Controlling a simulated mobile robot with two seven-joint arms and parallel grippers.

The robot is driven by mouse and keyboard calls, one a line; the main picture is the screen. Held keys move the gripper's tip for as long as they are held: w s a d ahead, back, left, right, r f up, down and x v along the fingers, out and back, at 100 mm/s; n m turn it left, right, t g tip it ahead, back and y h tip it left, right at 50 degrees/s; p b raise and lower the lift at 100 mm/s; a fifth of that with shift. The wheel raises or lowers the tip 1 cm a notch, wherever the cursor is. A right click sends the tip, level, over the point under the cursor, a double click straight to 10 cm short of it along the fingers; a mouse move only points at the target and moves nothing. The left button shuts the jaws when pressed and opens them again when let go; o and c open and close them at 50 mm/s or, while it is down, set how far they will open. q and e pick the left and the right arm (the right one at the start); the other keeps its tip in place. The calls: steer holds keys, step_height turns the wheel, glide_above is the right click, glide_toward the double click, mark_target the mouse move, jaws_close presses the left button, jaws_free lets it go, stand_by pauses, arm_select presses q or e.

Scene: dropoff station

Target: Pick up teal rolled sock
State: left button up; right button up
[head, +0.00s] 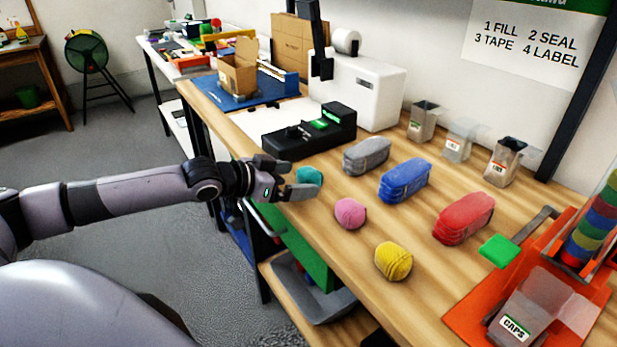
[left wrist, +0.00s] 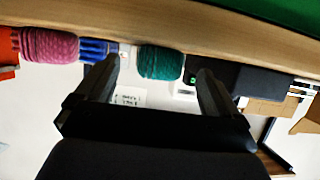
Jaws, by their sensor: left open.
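The teal rolled sock (head: 309,175) lies on the wooden table near its left edge in the head view, partly hidden by my left gripper (head: 295,180). My left gripper is open, and its fingers point at the sock from the left. In the left wrist view, which looks upside down, the teal sock (left wrist: 160,62) shows between the two fingertips of the left gripper (left wrist: 158,72), with a gap on each side. I cannot tell how deep the sock sits between the fingers. My right gripper is not in view.
A pink rolled sock (head: 350,213) and a yellow one (head: 393,260) lie along the near edge. Grey (head: 366,156), blue (head: 404,180) and red (head: 463,218) bundles lie behind. A black device (head: 310,130) stands beyond the teal sock.

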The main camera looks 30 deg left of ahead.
arm_select(q)
steer(key=shift+x, duration=0.9)
steer(key=c, duration=1.1)
